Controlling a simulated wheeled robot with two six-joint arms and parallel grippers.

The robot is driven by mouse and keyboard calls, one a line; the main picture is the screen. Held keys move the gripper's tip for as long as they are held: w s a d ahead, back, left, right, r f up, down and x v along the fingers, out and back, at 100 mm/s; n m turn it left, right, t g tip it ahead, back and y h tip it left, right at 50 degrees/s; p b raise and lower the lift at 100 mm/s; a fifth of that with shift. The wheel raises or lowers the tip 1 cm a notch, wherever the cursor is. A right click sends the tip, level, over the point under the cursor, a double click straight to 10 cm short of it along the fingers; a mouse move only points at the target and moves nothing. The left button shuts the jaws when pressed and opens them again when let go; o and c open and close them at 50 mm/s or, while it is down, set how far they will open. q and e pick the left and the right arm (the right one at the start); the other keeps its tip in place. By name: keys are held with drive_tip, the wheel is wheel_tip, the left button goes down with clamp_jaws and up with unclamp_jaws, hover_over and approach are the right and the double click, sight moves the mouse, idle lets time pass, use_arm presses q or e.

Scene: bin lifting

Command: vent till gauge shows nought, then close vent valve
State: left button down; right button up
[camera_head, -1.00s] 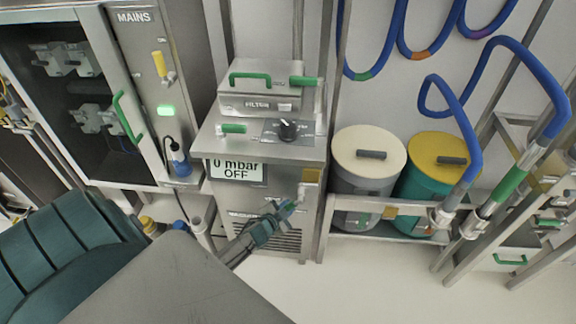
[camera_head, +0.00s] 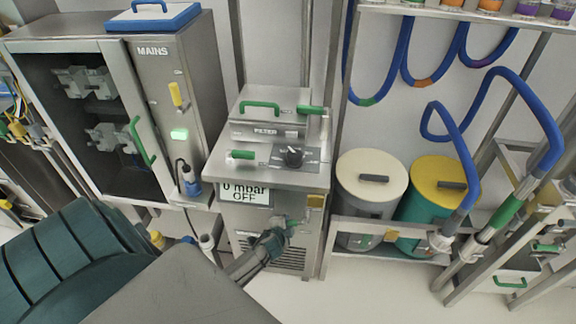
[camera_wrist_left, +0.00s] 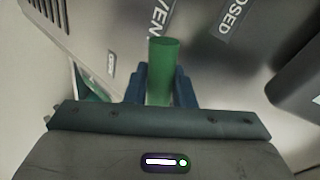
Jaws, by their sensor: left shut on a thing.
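The steel pump unit (camera_head: 305,185) stands in the middle of the head view. The gauge display (camera_head: 244,193) on its front reads "0 mbar" and "OFF". My left gripper (camera_head: 284,229) is at the unit's lower front, shut on the green vent valve handle. In the left wrist view the handle (camera_wrist_left: 163,72) stands between the two blue fingers. The panel behind it carries labels: "VEN" in part (camera_wrist_left: 164,14), "OPEN" (camera_wrist_left: 111,65) and part of "CLOSED" (camera_wrist_left: 236,16). I cannot tell which label the handle points at. My right gripper is not in view.
A glass-fronted cabinet (camera_head: 90,110) marked MAINS stands left. Cream-lidded (camera_head: 371,165) and yellow-lidded (camera_head: 440,172) drums stand right, below blue hoses (camera_head: 470,140).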

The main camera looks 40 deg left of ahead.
use_arm(q)
drive_tip(key=shift+s+a+r+m+g+y+p, duration=0.1)
drive_tip(key=shift+r+m+g+y+p, duration=0.55)
drive_tip(key=shift+r+m+y, duration=0.3)
drive_tip(key=c, duration=1.6)
unclamp_jaws()
drive_tip(key=shift+o, duration=0.2)
drive_tip(key=shift+r, duration=0.1)
drive_tip(key=v, duration=1)
drive_tip(key=shift+s, duration=0.35)
